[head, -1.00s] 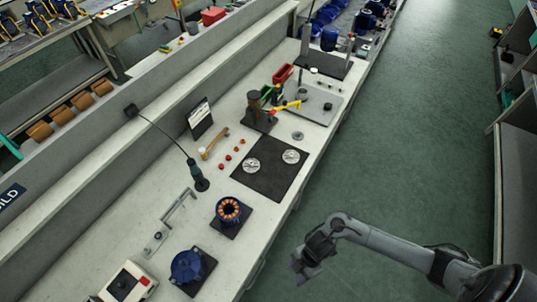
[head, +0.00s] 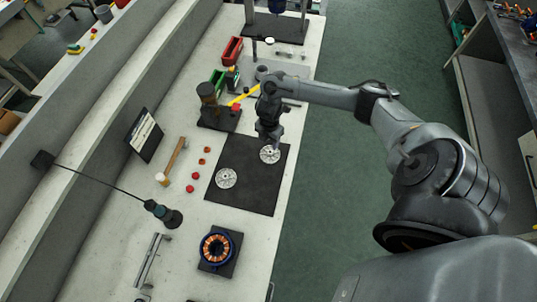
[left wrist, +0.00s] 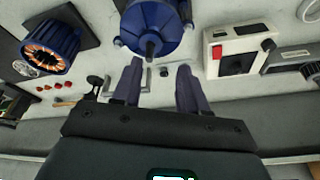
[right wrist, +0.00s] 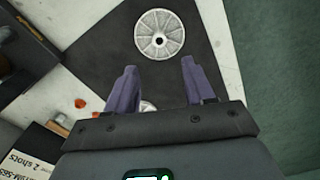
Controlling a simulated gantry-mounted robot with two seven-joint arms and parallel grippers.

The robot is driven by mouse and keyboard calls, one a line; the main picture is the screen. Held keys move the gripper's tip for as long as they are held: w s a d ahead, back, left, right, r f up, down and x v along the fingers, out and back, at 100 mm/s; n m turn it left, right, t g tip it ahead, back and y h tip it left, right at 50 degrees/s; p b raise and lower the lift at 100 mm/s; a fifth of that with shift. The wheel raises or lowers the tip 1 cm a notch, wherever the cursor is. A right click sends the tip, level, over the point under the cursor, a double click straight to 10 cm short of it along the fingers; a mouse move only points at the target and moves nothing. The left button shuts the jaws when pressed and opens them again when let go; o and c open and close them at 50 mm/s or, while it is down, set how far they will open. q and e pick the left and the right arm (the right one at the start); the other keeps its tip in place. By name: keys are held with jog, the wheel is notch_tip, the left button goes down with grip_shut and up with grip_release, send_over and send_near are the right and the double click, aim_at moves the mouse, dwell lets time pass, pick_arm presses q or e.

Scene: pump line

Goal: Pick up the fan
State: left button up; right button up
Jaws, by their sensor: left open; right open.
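Two silver, slotted round discs that look like fans lie flat on a black mat (head: 243,190) in the head view. One fan (head: 226,178) is at the mat's left; the other fan (head: 270,154) is at its upper right, partly covered by my right gripper (head: 270,142). In the right wrist view, one whole fan (right wrist: 160,34) lies beyond the open, empty fingers (right wrist: 158,72). Part of another fan (right wrist: 147,107) shows between the fingers. My left gripper (left wrist: 160,76) is open and empty, facing a blue motor (left wrist: 152,28); it is outside the head view.
A stator with copper windings (head: 216,249), a hammer (head: 172,162), several small red caps (head: 190,189) and a hanging tool (head: 165,214) surround the mat. A dark post stand (head: 211,108) with a yellow arm is behind. A device with a red button (left wrist: 237,48) is by the motor.

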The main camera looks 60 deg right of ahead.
aim_at(270, 150)
jog(key=shift+d+f, duration=0.1)
jog(key=shift+f, duration=1.8)
jog(key=shift+d+f+b, duration=0.15)
jog(key=shift+f+b, duration=0.05)
jog(key=shift+f, duration=1.05)
jog(key=shift+d+f+b, duration=0.15)
jog(key=shift+f, duration=1.05)
jog(key=shift+c, duration=0.3)
jog(key=c, duration=0.8)
jog(key=shift+r, duration=0.15)
